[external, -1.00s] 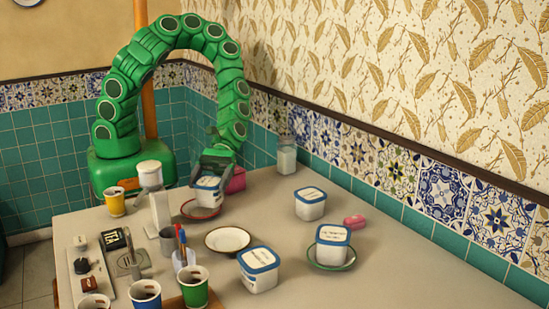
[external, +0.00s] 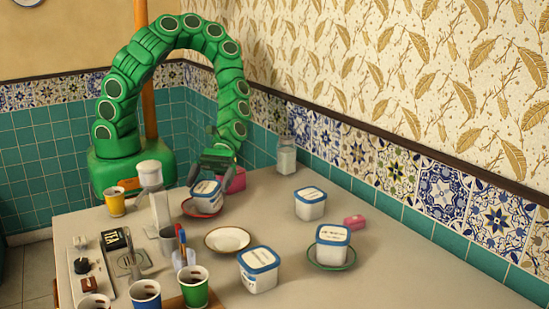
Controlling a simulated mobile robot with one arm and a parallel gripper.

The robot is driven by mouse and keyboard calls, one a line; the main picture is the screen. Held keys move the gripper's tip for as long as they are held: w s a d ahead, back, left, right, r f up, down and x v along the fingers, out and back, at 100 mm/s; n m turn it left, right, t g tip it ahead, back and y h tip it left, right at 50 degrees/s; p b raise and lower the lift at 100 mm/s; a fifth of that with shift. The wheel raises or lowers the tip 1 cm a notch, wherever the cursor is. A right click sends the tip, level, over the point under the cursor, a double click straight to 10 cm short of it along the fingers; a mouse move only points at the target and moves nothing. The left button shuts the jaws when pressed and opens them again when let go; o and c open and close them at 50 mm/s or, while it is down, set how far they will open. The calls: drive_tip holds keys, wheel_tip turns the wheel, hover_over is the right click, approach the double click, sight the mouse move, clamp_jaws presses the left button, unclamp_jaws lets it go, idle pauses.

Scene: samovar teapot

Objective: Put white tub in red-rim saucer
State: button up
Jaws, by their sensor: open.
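A white tub with a blue-edged lid (external: 207,191) sits in the red-rim saucer (external: 193,211) near the back of the table. My gripper (external: 209,184) is open, with its fingers spread on either side of this tub's upper part. Whether a finger still touches the tub is too small to tell. Similar white tubs stand elsewhere: one on the bare table at the back right (external: 310,204), one in a green-rim saucer (external: 350,261), and one at the front (external: 259,270). The tub hides part of the red-rim saucer.
An empty dark-rim saucer (external: 228,232) lies in front. A white-lidded dispenser (external: 153,185) and a yellow cup (external: 115,203) stand left. A pink box (external: 233,181) is behind my gripper, and a glass jar (external: 286,156) stands by the wall. The right front table is clear.

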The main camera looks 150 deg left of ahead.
drive_tip(key=v, duration=1.2)
idle(0.3)
drive_tip(key=s+d+r+m+g+y, duration=0.1)
drive_tip(key=d+r+m+g, duration=0.3)
drive_tip(key=d+m, duration=0.45)
drive_tip(key=s+d+r+m+g, duration=0.1)
drive_tip(key=s+d+m+g, duration=0.1)
drive_tip(key=d+m+g, duration=0.6)
drive_tip(key=s+d+r+m+y, duration=0.4)
drive_tip(key=s+r+m+y, duration=0.6)
drive_tip(key=m, duration=0.4)
drive_tip(key=s+d+n+h, duration=0.1)
drive_tip(key=s+d+n, duration=0.2)
drive_tip(key=s+d, duration=0.2)
drive_tip(key=shift+s+d+t, duration=0.2)
drive_tip(key=shift+s+t, duration=0.1)
drive_tip(key=shift+s, duration=0.45)
drive_tip(key=shift+r+n, duration=0.15)
drive_tip(key=shift+n, duration=0.1)
